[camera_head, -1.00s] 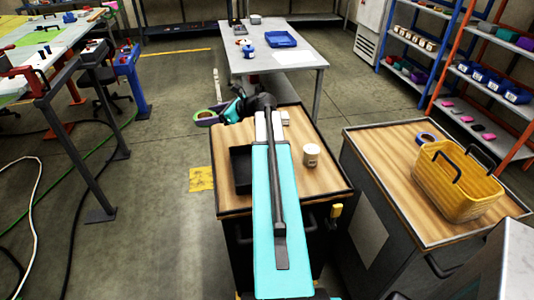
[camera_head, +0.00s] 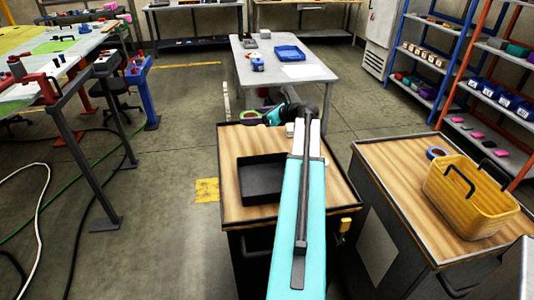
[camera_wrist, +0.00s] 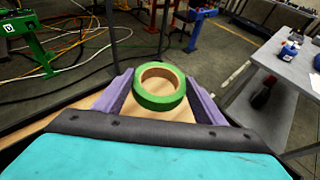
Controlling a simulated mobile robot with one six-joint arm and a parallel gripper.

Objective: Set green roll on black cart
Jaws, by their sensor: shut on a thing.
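The green roll (camera_wrist: 160,88), a ring of green tape with a tan core, sits between the purple fingers of my gripper (camera_wrist: 158,98) in the wrist view. My gripper is shut on it. In the head view the roll (camera_head: 250,115) shows small at the far left part of the black cart's wooden top (camera_head: 236,150). The wrist view shows wood below and around the roll. I cannot tell whether the roll touches the top.
A black tray (camera_head: 262,180) lies on the cart's left half. A grey cart (camera_head: 390,170) with a yellow basket (camera_head: 465,195) and a blue roll (camera_head: 435,153) stands to the right. A grey table (camera_head: 315,75) stands beyond. The cart's near left top is bare.

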